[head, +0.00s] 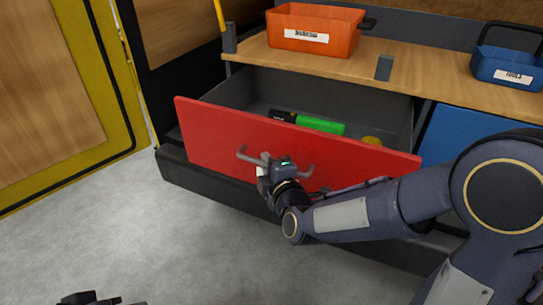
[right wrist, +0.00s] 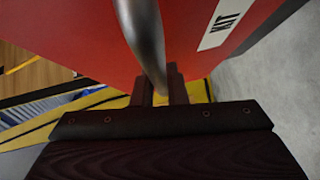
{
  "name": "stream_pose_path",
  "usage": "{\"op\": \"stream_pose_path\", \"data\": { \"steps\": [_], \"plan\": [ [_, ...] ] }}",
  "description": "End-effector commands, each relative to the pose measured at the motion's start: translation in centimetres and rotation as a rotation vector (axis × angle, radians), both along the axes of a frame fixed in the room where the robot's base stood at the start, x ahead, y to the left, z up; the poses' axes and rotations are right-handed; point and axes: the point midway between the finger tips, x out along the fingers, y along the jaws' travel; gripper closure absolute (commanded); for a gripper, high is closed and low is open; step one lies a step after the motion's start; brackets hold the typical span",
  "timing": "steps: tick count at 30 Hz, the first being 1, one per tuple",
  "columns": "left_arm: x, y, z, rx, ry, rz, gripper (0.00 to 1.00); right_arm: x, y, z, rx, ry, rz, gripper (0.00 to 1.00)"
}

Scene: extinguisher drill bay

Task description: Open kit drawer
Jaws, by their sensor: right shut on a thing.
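The kit drawer has a red front (head: 215,135) and stands pulled out of the bench, its grey inside visible. A metal handle (head: 306,170) runs across the front; it also crosses the right wrist view (right wrist: 143,35). My right gripper (head: 270,165) is shut on this handle. Its fingers (right wrist: 160,88) show on the bar in the right wrist view. A white KIT label (right wrist: 226,20) is on the red front there. Part of my left gripper (head: 95,299) shows at the bottom left edge of the head view, well apart from the drawer; its jaws are not clear.
In the drawer lie a green and black object (head: 320,125) and a yellow round thing (head: 372,140). An orange bin (head: 312,45) and a blue TOOLS bin (head: 508,75) stand on the wooden top (head: 430,85). The grey floor (head: 120,220) at left is clear.

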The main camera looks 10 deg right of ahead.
Motion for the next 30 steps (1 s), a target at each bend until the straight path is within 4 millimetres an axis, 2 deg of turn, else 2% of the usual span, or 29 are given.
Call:
{"op": "stream_pose_path", "data": {
  "steps": [11, 12, 17, 26, 30],
  "plan": [
    [0.0, 0.0, 0.0, 0.0, 0.0, 0.0, 0.64, -0.2, 0.1, -0.1, -0.001, 0.003, 0.0, 1.0],
    [0.0, 0.0, 0.0, 0.0, 0.0, 0.0, 0.64, -0.2, 0.1, -0.1, -0.001, 0.003, 0.0, 0.86],
    [0.0, 0.0, 0.0, 0.0, 0.0, 0.0, 0.64, -0.2, 0.1, -0.1, 0.0, 0.002, 0.0, 0.66],
    [0.0, 0.0, 0.1, 0.0, 0.0, 0.0, 0.64, -0.3, 0.1, 0.0, 0.001, 0.0, 0.0, 0.66],
    [0.0, 0.0, 0.5, 0.0, 0.0, 0.0, 0.64, -1.8, -0.2, 0.4, 0.001, 0.0, 0.001, 0.66]
  ]
}}
